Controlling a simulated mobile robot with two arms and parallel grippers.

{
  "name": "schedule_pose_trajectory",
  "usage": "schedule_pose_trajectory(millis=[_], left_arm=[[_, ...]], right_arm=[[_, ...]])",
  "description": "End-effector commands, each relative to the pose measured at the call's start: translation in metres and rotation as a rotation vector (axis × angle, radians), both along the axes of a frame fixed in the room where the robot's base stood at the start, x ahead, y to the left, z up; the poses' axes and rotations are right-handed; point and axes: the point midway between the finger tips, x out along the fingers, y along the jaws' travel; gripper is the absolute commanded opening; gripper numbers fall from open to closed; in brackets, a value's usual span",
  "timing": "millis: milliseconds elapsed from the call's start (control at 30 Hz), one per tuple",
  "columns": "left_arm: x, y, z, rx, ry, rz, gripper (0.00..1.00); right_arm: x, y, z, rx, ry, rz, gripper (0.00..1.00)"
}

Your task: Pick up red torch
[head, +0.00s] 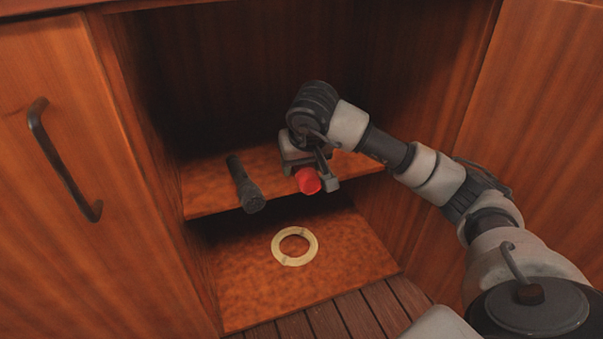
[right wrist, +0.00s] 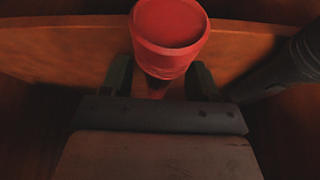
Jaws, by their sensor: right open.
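The red torch (head: 307,181) lies on the upper shelf inside the cabinet, its head toward the shelf's front edge. My right gripper (head: 318,182) is over it and hides most of its body. In the right wrist view, the red torch (right wrist: 171,38) shows its round head end, and its narrower part runs between the fingers of my right gripper (right wrist: 160,82). The fingers are open, one on each side of it; I cannot tell whether they touch it. My left gripper is not in view.
A dark torch (head: 246,184) lies on the same shelf (head: 210,188) to the left, also in the right wrist view (right wrist: 285,68). A pale ring (head: 294,246) lies on the lower shelf. Cabinet walls and a handled door (head: 60,180) flank the opening.

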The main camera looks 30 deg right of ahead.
Motion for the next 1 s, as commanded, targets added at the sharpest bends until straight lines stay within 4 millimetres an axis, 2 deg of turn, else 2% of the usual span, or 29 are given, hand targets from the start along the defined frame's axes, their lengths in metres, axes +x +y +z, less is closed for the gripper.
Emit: schedule_pose_trajectory(millis=[233, 600, 867, 1000], left_arm=[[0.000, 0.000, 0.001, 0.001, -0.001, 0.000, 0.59], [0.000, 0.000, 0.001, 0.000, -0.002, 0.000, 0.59], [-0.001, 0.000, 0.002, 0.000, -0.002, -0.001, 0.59], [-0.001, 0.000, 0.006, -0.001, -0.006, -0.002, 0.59]], right_arm=[[0.000, 0.000, 0.000, 0.000, 0.000, 0.000, 0.59], [0.000, 0.000, 0.000, 0.000, 0.000, 0.000, 0.03], [0.000, 0.000, 0.001, 0.000, -0.001, 0.000, 0.01], [0.001, 0.000, 0.009, -0.001, -0.002, 0.000, 0.01]])
